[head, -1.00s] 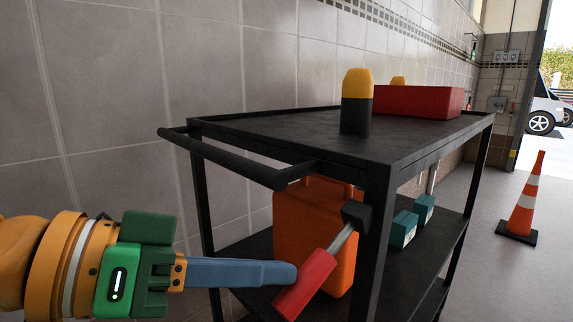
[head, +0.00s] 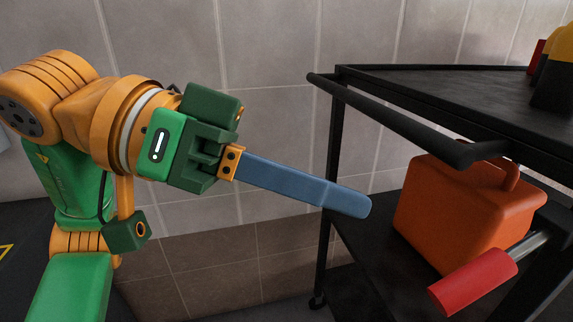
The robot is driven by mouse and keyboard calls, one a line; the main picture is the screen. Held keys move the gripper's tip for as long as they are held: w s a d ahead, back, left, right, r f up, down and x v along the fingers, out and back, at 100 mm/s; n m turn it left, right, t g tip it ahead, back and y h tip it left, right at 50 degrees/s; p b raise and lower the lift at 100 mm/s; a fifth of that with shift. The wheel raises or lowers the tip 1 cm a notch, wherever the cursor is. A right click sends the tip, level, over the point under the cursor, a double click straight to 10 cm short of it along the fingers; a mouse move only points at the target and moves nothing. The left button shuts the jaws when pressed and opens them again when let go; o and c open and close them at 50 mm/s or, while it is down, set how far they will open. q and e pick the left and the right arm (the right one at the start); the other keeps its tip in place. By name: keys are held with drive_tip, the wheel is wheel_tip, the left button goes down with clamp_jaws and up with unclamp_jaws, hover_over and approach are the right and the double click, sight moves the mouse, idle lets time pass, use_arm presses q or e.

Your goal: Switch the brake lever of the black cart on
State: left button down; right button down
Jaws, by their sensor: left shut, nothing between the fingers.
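The black cart (head: 410,78) stands at the right, partly cut off by the frame edge. Its brake lever (head: 474,281) has a red grip on a metal rod, fixed to the cart's near corner post; the grip slants down to the left. My left gripper (head: 352,203) comes in from the left with its blue fingers shut and empty. Its tips are left of and above the red grip in the picture, apart from it, in front of the cart's left side. My right gripper is not in view.
An orange container (head: 447,215) sits on the cart's lower shelf behind the lever. The cart's black push handle (head: 400,122) juts out above my left fingers. A yellow-and-black object (head: 556,75) stands on the cart top. A tiled wall (head: 270,60) is behind.

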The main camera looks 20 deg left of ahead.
use_arm(q)
drive_tip(key=v, duration=0.3)
drive_tip(key=shift+a, duration=0.1)
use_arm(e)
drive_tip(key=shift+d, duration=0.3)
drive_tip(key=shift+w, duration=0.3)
